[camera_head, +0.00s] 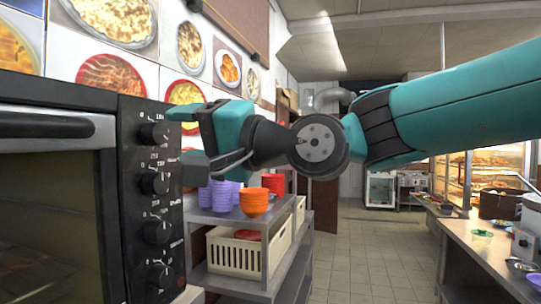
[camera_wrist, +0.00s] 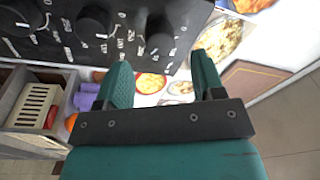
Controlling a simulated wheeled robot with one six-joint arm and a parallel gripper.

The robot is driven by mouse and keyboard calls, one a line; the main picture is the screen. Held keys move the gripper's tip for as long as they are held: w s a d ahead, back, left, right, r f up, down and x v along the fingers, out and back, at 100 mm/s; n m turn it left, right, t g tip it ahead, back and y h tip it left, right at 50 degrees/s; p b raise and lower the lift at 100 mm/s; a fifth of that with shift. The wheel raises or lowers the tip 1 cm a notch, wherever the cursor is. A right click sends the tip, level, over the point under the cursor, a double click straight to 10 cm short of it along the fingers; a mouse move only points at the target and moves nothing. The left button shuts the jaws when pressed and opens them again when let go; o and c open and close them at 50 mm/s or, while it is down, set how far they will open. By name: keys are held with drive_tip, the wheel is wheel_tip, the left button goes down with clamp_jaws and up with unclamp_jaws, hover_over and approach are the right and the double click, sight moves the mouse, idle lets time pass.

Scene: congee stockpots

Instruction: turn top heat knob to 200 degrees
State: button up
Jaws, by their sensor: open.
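The black oven control panel (camera_head: 140,205) carries a vertical row of dark knobs with white markings. The top heat knob (camera_head: 152,134) is the uppermost. In the wrist view it is the rightmost knob (camera_wrist: 160,37). My teal gripper (camera_head: 187,137) is open and empty, just right of the panel at the top knob's height. In the wrist view my gripper (camera_wrist: 160,63) has one finger to each side of that knob, which lies beyond the tips. I see no contact. The pointer setting is too small to read.
Lower knobs (camera_head: 154,183) sit below the top one. The oven door handle (camera_head: 45,125) is on the left. A metal shelf (camera_head: 235,219) with purple cups (camera_head: 222,194), orange bowls (camera_head: 254,202) and a cream crate (camera_head: 233,252) stands behind my gripper. The floor aisle (camera_head: 375,245) is clear.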

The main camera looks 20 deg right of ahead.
drive_tip(key=p+v, duration=0.6)
drive_tip(key=v, duration=0.7)
